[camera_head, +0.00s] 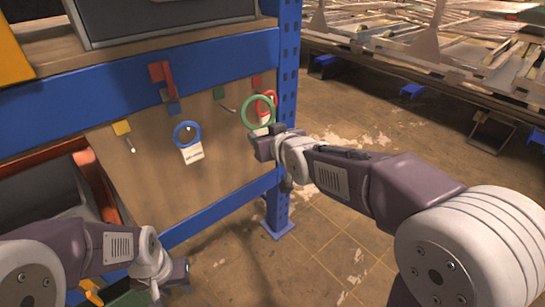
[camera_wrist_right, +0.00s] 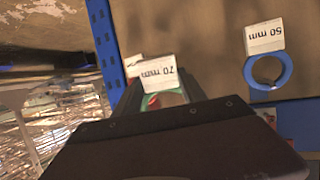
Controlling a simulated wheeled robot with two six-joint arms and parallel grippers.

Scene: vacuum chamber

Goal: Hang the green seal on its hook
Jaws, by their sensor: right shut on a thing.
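The green seal (camera_head: 246,112) is an upright ring held in my right gripper (camera_head: 265,140), in front of the board's right part. In the right wrist view a white "70 mm" tag (camera_wrist_right: 158,74) shows at the jaws, and the dark gripper body hides most of the ring. The green marker (camera_head: 219,93) is on the board left of the seal, with a thin metal hook (camera_head: 229,109) below it that looks bare. The seal is apart from this hook. My left gripper (camera_head: 172,278) is low at the left; its jaw opening is unclear.
A blue ring (camera_head: 178,136) with a "50 mm" tag (camera_wrist_right: 264,37) hangs left of the green hook. A red ring (camera_head: 272,98) hangs behind the seal. A yellow marker (camera_head: 121,128) has a bare hook (camera_head: 130,146). A blue post (camera_head: 288,70) borders the board (camera_head: 150,185).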

